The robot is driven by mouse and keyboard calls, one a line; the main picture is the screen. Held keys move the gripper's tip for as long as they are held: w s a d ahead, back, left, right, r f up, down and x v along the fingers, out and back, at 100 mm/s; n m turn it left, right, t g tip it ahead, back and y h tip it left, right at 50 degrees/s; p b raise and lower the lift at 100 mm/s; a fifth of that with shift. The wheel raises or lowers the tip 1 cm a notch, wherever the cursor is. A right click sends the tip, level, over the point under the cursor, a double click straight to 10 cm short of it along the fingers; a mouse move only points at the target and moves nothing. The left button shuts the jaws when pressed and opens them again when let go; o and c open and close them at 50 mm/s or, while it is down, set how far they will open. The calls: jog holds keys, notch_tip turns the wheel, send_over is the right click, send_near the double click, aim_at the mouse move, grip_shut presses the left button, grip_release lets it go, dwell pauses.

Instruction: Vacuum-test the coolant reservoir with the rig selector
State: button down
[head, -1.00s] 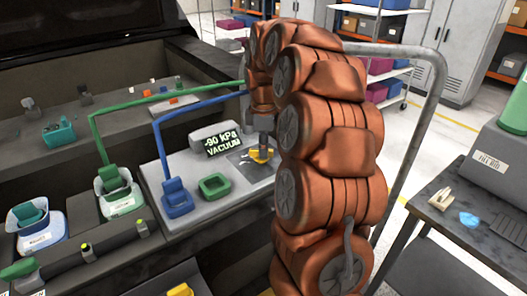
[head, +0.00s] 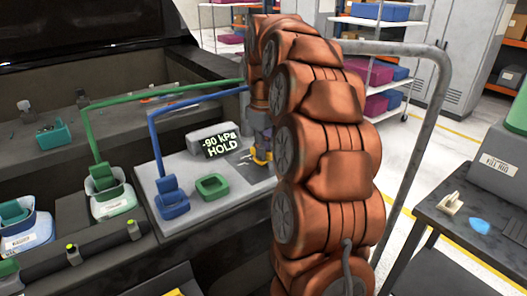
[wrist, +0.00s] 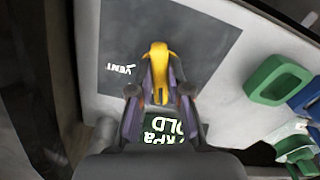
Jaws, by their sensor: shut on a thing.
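The test rig (head: 205,215) is a pale grey box with a display (head: 220,143) reading "-90 kPa HOLD". Its yellow selector (head: 262,155) sits on a dark plate at the rig's right end. In the wrist view, the yellow selector (wrist: 158,65) lies between the fingers of my gripper (wrist: 160,92), which is shut on it. "VENT" is printed on the plate (wrist: 200,45) beside it. A pale reservoir with a green cap (head: 105,180) stands left of the rig, under a green hose (head: 160,98). A blue cap on a blue hose (head: 172,200) rests on the rig.
A green ring-shaped holder (head: 212,187) on the rig is empty. A second pale reservoir (head: 25,235) with a blue rim stands at far left. A grey metal rail (head: 435,90) curves behind my arm. A side table (head: 450,215) at right carries small parts.

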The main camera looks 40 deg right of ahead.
dwell(0.3)
jog(key=c, duration=1.1)
grip_release()
jog(key=shift+r, duration=0.1)
jog(key=shift+r, duration=3.7)
